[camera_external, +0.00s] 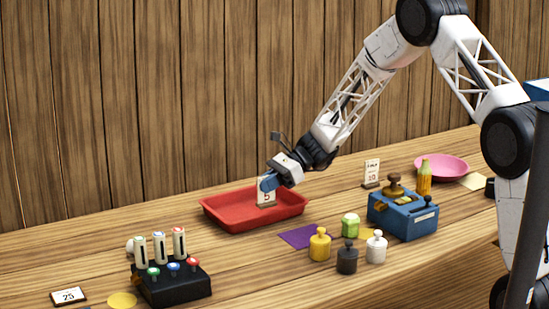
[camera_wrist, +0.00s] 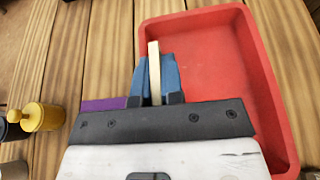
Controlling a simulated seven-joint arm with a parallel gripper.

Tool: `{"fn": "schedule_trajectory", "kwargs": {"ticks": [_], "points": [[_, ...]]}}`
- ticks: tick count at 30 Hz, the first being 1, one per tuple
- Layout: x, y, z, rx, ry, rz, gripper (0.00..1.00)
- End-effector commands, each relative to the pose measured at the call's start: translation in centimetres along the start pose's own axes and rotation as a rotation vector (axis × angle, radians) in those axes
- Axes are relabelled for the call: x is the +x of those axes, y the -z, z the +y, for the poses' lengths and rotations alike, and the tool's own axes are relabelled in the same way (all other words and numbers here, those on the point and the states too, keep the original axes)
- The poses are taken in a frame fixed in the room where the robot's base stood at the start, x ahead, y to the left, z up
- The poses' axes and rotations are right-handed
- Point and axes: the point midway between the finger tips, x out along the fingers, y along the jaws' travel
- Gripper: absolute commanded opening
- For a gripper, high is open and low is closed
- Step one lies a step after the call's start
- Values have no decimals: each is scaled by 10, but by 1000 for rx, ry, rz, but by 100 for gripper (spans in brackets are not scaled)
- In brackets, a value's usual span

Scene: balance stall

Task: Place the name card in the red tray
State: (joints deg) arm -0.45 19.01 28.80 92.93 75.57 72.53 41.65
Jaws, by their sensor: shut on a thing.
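My gripper (camera_external: 268,182) is shut on a small white card (camera_external: 266,196) marked with a 5 and holds it upright. In the wrist view the card (camera_wrist: 154,72) shows edge-on as a pale strip between the blue fingertips (camera_wrist: 156,80). The red tray (camera_external: 225,219) lies on the table under the gripper; it also shows in the wrist view (camera_wrist: 265,70). The card is over the tray, near its left wall in the wrist view. I cannot tell whether its lower edge touches the tray floor. No name is readable on the card.
A purple sheet (camera_external: 297,236), several weights (camera_external: 319,245) and a blue box (camera_external: 408,217) are right of the tray. A card marked 10 (camera_external: 372,173) and a pink bowl (camera_external: 441,166) stand farther back. A black rack (camera_external: 172,285) and a card marked 25 (camera_external: 68,296) are front left.

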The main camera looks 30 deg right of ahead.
Motion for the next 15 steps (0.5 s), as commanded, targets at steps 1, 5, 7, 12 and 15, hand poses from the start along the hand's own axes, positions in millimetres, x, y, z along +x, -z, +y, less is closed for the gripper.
{"fn": "schedule_trajectory", "kwargs": {"ticks": [1, 5, 7, 12, 15], "points": [[2, 1, -8, 0, 0, 0, 0], [6, 0, -25, -2, 0, 0, 0], [7, 1, -33, -1, 0, 0, 0], [9, 0, -44, -1, 1, 0, 0], [10, 0, -46, -1, 0, 0, 0]]}}
